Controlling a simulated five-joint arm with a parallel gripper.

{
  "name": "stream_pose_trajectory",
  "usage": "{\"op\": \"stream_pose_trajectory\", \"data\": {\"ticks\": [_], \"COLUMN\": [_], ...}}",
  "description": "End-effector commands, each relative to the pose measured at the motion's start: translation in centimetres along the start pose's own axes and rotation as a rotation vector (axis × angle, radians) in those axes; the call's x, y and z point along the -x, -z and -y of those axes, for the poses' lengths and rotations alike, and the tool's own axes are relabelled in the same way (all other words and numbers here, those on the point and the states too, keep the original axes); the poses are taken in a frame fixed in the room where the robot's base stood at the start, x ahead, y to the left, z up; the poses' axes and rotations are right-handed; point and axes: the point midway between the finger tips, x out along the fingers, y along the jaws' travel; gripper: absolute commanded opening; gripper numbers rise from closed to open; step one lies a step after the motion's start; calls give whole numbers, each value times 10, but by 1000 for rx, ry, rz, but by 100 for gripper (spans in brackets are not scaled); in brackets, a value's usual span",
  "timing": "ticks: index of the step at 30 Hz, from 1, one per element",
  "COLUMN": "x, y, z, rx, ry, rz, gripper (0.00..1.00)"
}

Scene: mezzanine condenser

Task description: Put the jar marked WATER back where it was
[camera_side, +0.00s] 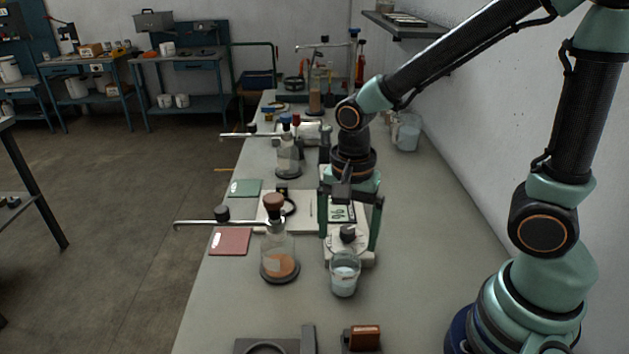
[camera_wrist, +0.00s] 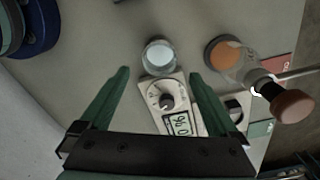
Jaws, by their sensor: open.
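A small clear jar of pale blue liquid (camera_side: 344,274) stands upright on the bench in front of a white instrument; it also shows in the wrist view (camera_wrist: 159,57). No WATER marking is readable on it. Another clear vessel of pale bluish contents (camera_side: 405,131) stands farther back by the wall, its marking also unreadable. My gripper (camera_side: 350,245) points down over the white instrument, behind the nearer jar. Its green fingers are spread wide with nothing between them, and in the wrist view (camera_wrist: 160,76) the jar lies just beyond the fingertips.
The white instrument (camera_side: 336,262) has a dark knob and green display. A flask of orange liquid (camera_side: 280,263) with a brown stopper stands left of the nearer jar, beside a clamp rod (camera_side: 205,223). A stoppered flask (camera_side: 289,160) stands farther back.

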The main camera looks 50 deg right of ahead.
Motion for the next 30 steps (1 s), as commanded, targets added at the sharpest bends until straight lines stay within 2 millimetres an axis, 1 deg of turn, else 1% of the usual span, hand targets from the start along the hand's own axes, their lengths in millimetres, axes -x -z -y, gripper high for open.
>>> {"op": "stream_pose_trajectory", "data": {"ticks": [1, 3, 8, 11, 14, 17, 21, 24, 27, 30], "x": [8, 17, 28, 36, 51, 70, 96, 111, 120, 126], "y": [0, 0, 0, 4, 11, 21, 35, 42, 47, 50], "z": [1, 1, 0, 0, -1, -5, -12, -18, -22, -25], "rx": [0, 0, 6, 63, 203, 407, 708, 891, 1027, 1110], "ry": [6, 4, 5, 31, 91, 167, 250, 281, 291, 292], "rz": [-1, -1, -1, -8, -32, -86, -203, -292, -366, -413], "gripper": [96, 96, 96, 96, 96, 96, 96, 96, 96, 96]}}
